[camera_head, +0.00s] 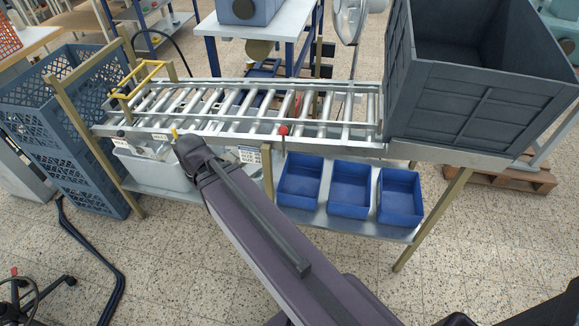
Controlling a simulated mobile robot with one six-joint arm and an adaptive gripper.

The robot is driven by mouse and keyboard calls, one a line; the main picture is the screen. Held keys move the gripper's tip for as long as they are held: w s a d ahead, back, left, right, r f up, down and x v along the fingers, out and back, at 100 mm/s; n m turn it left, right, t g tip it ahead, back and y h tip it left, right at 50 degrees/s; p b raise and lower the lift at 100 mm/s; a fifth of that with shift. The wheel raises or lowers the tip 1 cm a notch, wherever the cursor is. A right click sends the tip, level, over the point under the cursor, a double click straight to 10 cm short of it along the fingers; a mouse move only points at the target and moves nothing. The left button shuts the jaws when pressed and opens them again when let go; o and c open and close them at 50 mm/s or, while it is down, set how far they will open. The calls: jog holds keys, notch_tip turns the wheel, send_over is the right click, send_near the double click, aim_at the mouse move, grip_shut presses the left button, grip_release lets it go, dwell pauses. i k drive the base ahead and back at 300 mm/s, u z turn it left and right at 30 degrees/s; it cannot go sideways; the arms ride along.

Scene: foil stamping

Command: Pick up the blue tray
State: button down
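Three blue trays stand side by side on the metal shelf under the roller conveyor: a left one (299,201), a middle one (348,210) and a right one (400,218). All three look empty and upright, with their open tops facing up. The frame does not show which one the task names. My arm reaches from the bottom right up to the conveyor's front edge, left of the trays. My gripper cannot be made out; only the arm links and a dark joint show.
The roller conveyor (240,108) runs above the shelf (372,230). A large grey crate (475,120) sits at its right end. A grey bin (152,172) is on the shelf's left side. Blue perforated crates (85,165) stand at the left. The speckled floor before the trays is clear.

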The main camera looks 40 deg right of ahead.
aim_at(299, 187)
jog(key=u, duration=1.3)
jog(key=k, duration=0.05)
jog(key=z, duration=2.5)
